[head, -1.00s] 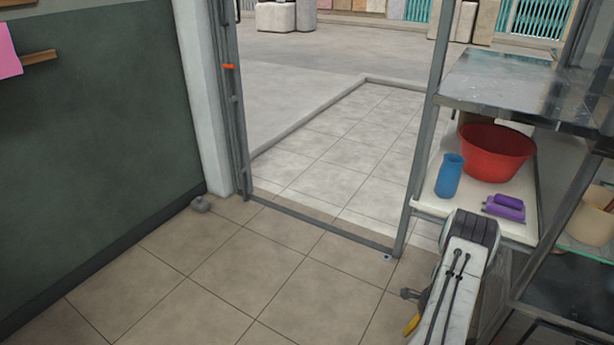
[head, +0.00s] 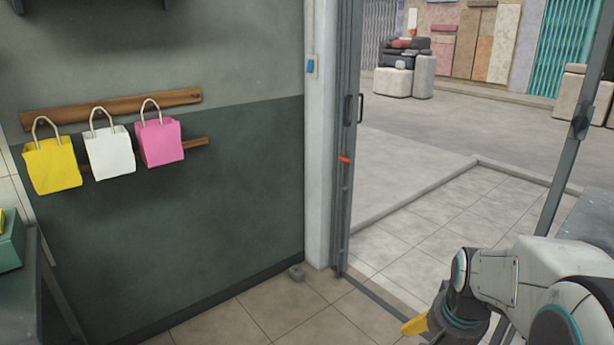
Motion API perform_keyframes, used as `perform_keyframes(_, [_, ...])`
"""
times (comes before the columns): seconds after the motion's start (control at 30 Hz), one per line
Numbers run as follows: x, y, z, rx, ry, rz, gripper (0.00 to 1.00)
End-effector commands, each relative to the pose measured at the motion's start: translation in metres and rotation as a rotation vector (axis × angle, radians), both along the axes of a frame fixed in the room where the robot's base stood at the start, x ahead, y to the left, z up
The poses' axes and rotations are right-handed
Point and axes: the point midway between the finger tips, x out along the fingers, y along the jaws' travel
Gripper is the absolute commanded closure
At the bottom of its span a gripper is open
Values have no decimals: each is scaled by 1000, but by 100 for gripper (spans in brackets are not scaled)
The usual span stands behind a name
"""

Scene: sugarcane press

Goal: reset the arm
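My arm (head: 520,275) shows at the lower right of the head view, with white links and dark joints bent over the doorway side. At its near end is a dark part with a yellow tip (head: 415,325), which appears to belong to my gripper. The rest of the gripper is hidden or cut off by the bottom edge. I cannot see two fingers or anything held.
Yellow (head: 52,165), white (head: 110,152) and pink (head: 160,142) bags hang from a wooden rail on the left wall. A table edge (head: 35,290) stands at the far left. An open doorway leads to clear paving (head: 420,240).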

Motion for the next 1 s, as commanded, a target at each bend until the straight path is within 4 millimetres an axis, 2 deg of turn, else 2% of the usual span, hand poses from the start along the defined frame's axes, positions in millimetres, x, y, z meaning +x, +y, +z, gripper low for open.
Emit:
perform_keyframes(0.03, [-12,17,38,-14,-13,81,0])
perform_keyframes(0.1, [-28,37,65,-30,-21,187,0])
perform_keyframes(0.2, [-53,60,97,-53,-34,328,0])
perform_keyframes(0.4, [-95,90,138,-91,-54,555,0])
perform_keyframes(0.53, [-114,99,150,-107,-64,651,0])
perform_keyframes(0.7, [-127,105,156,-118,-69,714,0])
perform_keyframes(1.0, [-127,105,156,-118,-69,714,0])
